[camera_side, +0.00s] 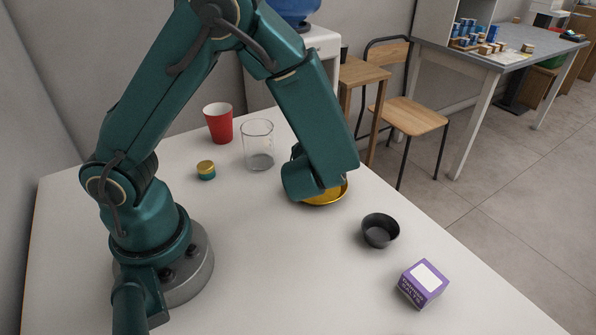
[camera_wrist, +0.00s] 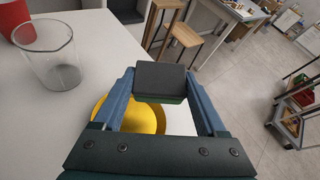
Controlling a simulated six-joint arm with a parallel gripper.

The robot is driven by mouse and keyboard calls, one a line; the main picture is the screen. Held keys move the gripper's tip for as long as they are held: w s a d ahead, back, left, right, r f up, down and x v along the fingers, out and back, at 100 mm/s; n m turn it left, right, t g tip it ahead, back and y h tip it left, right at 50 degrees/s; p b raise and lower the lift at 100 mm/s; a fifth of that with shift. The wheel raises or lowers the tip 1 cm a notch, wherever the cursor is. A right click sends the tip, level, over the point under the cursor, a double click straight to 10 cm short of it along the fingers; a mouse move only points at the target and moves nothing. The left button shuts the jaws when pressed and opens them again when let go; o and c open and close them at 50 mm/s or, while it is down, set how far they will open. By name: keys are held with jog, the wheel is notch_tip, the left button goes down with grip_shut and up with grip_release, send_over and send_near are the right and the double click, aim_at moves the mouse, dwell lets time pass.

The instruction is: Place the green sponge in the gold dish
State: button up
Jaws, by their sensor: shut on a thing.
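The green sponge (camera_wrist: 160,81) shows in the wrist view as a block with a dark grey top and a green lower edge. My gripper (camera_wrist: 159,88) is shut on it, with one blue finger on each side. The gold dish (camera_wrist: 140,117) is below and partly behind the gripper, to the left of the picture's middle. In the side view the gold dish (camera_side: 328,196) stands on the white table, partly covered by my arm. The sponge and fingertips are hidden behind my arm there. The sponge's height above the dish cannot be told.
A clear glass beaker (camera_side: 258,146), a red cup (camera_side: 218,123) and a small gold-lidded jar (camera_side: 206,170) stand left of the dish. A dark bowl (camera_side: 380,231) and a purple box (camera_side: 422,284) are to its right. The white table's (camera_side: 290,275) front is clear.

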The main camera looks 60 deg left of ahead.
jog(key=shift+r, duration=0.9)
jog(key=shift+s, duration=0.15)
jog(key=shift+s+f+m+g, duration=0.15)
jog(key=shift+s+m+g, duration=0.15)
jog(key=shift+m+g, duration=0.1)
jog(key=shift+m+g+h, duration=0.5)
jog(key=shift+m, duration=0.3)
jog(key=f, duration=0.1)
jog(key=s+f, duration=0.1)
jog(key=f, duration=0.2)
jog(key=shift+s+f, duration=0.25)
jog(key=shift+s, duration=0.1)
jog(key=shift+f, duration=2.55)
jog(key=shift+f, duration=0.1)
jog(key=o, duration=1.2)
